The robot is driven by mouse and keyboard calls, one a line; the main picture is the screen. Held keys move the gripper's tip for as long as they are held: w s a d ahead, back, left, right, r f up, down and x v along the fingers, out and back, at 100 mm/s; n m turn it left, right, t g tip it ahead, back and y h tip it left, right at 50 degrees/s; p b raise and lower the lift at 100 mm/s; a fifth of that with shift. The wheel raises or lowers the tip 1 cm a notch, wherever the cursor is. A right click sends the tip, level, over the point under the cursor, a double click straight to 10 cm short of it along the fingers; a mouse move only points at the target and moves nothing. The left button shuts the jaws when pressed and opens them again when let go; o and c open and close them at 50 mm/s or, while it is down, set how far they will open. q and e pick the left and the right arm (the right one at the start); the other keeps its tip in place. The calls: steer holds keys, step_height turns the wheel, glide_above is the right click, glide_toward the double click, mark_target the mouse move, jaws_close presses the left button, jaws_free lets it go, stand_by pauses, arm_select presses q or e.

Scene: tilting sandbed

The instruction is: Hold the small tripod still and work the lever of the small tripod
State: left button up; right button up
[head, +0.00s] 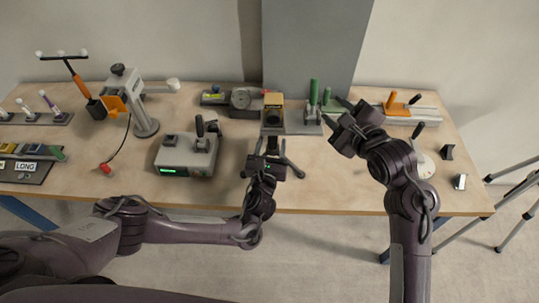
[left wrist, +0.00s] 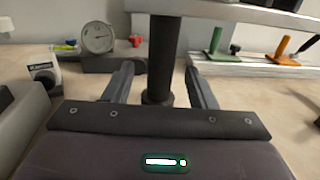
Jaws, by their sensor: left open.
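In the left wrist view the dark post (left wrist: 163,50) rises between the spread fingers of my left gripper (left wrist: 160,85), with gaps on both sides; the tripod's pale plate (left wrist: 235,14) crosses above. My left gripper is open and holds nothing. My right gripper (head: 335,112) is to the right of the tripod, its fingers apart and apparently empty.
A grey box with a green display (head: 185,158) stands left of the tripod. A dial gauge (head: 244,100) is behind it. A green-handled clamp (head: 314,93) and an orange-handled clamp (head: 390,101) stand to the right. The table's front edge (head: 330,211) is close.

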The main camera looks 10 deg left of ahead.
arm_select(q)
steer(key=shift+w+a, duration=0.1)
steer(key=shift+w, duration=1.5)
jaws_close()
